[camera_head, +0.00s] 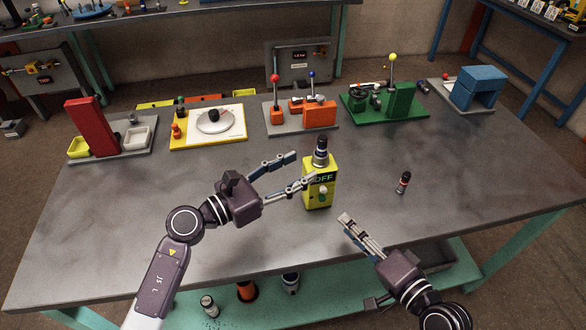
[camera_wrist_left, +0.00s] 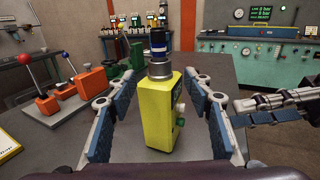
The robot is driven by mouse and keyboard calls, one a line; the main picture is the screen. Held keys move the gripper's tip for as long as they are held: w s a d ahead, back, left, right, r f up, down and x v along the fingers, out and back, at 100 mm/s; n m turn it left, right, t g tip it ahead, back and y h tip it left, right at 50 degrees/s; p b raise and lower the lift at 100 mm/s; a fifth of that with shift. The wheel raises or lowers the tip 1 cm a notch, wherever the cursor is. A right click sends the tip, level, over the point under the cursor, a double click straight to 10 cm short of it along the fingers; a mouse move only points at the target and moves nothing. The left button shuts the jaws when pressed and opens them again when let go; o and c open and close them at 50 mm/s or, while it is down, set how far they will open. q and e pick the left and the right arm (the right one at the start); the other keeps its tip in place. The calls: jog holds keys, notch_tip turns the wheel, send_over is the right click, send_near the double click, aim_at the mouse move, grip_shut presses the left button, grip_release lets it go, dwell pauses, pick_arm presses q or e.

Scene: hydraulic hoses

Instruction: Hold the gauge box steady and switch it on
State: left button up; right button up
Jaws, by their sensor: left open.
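The gauge box (camera_head: 328,190) is a yellow box standing upright on the grey table, with a dark and silver fitting on top. Its front reads OFF above a pale green knob (camera_head: 323,194). My left gripper (camera_head: 299,169) is open just left of it. In the left wrist view the gauge box (camera_wrist_left: 158,112) stands ahead, between the open fingers of my left gripper (camera_wrist_left: 158,100), with gaps on both sides. My right gripper (camera_head: 345,218) is to the front right of the box, apart from it. Its fingers lie close together with nothing between them.
A small dark fitting with an orange end (camera_head: 403,182) stands on the table to the right. Along the back are a red stand (camera_head: 88,125), a yellow-edged board (camera_head: 207,143), lever units and a green unit (camera_head: 400,100).

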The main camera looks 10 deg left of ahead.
aim_at(315, 160)
pick_arm(q)
jog(key=x, duration=0.7)
jog(key=shift+w+d, duration=0.15)
jog(key=shift+d, duration=0.05)
jog(key=shift+c, duration=0.4)
grip_shut()
pick_arm(e)
grip_shut()
dwell(0.9)
